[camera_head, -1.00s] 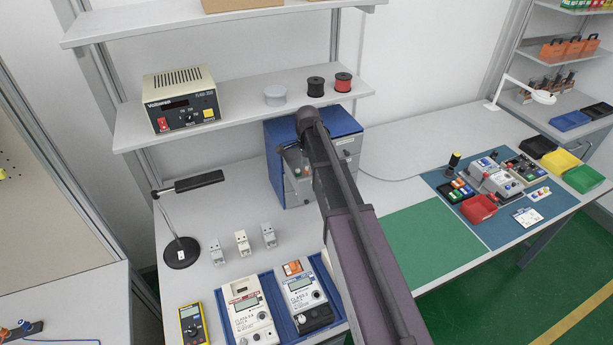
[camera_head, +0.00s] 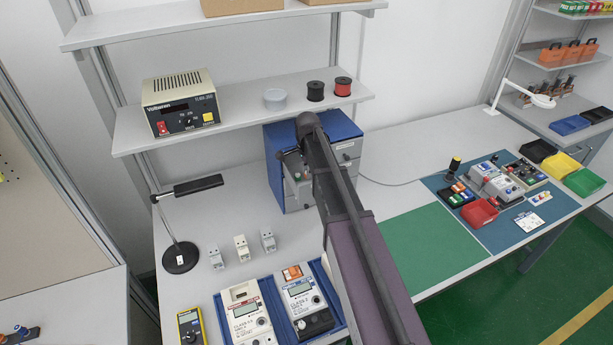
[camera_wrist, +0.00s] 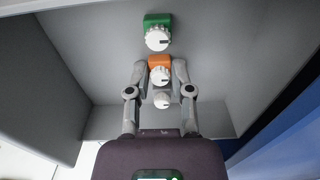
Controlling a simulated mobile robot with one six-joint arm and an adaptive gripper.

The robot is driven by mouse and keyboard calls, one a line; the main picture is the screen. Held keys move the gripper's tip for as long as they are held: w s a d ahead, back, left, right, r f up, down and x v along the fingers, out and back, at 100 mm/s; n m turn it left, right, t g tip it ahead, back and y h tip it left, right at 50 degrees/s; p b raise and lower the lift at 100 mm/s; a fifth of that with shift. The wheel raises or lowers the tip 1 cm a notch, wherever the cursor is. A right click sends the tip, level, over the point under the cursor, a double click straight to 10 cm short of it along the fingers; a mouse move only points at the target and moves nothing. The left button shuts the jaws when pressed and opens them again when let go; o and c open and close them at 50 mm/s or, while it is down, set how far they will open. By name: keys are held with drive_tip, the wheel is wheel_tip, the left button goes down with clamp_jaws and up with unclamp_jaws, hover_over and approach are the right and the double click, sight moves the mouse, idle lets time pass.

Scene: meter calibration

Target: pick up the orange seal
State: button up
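In the wrist view the orange seal (camera_wrist: 160,68), an orange block with a white round dial, is inside a grey drawer. My gripper (camera_wrist: 160,72) has one finger on each side of it, and both tips appear to touch its sides. A similar green seal (camera_wrist: 157,30) is just beyond it, and a pale grey one (camera_wrist: 161,100) lies on the near side, between the fingers.
A green mat (camera_head: 432,245) to the right is clear.

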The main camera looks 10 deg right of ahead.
drive_tip(key=shift+r, duration=0.2)
idle(0.4)
wheel_tip(320, 180, up, 10)
drive_tip(key=p, duration=1)
drive_tip(key=shift+f, duration=0.2)
drive_tip(key=shift+s, duration=0.1)
idle(0.4)
